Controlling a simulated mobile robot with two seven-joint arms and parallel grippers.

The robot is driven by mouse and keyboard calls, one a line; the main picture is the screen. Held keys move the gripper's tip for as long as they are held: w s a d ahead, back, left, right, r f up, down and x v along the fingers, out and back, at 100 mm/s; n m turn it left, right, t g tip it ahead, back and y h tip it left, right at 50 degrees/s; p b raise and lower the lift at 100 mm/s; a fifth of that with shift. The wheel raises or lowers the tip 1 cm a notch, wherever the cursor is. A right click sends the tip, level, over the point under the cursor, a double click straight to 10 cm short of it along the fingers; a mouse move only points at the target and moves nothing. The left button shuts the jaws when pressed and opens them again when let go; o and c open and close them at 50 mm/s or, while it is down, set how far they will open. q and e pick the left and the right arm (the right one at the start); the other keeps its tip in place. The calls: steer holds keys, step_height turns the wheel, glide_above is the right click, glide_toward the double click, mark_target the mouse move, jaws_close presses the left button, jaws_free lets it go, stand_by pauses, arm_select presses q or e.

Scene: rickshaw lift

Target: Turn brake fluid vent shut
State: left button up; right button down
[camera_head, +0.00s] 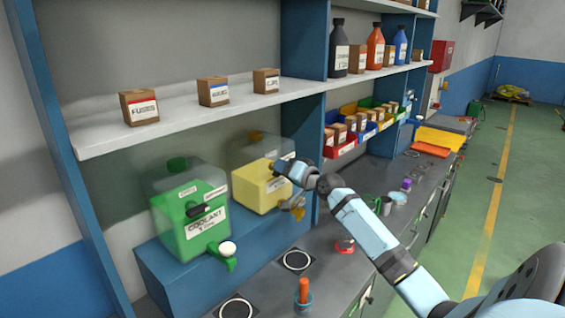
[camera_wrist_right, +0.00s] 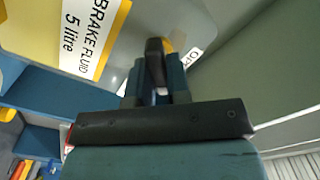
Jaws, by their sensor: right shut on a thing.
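The brake fluid tank (camera_head: 257,192) is a see-through container with yellow fluid, standing on the blue step right of the green coolant tank. In the right wrist view the tank's "BRAKE FLUID 5 litre" label (camera_wrist_right: 92,38) shows at upper left. My right gripper (camera_head: 279,166) is at the tank's front upper right. In the wrist view its fingers (camera_wrist_right: 157,92) are shut on the dark handle of the brake fluid vent (camera_wrist_right: 154,55). A small, partly hidden white label (camera_wrist_right: 193,57) is beside the vent. In the head view the gripper covers the vent. My left gripper is not in view.
The green coolant tank (camera_head: 188,222) with its dark vent handle (camera_head: 204,211) stands at left. A shelf (camera_head: 180,115) with small boxes runs above both tanks. Coloured bins (camera_head: 345,148) are at right.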

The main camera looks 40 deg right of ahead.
steer(key=m+p, duration=0.1)
steer(key=m, duration=0.1)
steer(key=shift+r+m+p, duration=0.1)
steer(key=shift+m+p, duration=0.25)
steer(key=shift+m, duration=0.05)
steer(key=m+p, duration=0.1)
steer(key=m, duration=0.1)
steer(key=shift+m, duration=0.3)
steer(key=shift+d+f+m, duration=0.1)
steer(key=shift+f+m, duration=0.15)
steer(key=shift+m, duration=1.55)
steer(key=c, duration=1.1)
jaws_free()
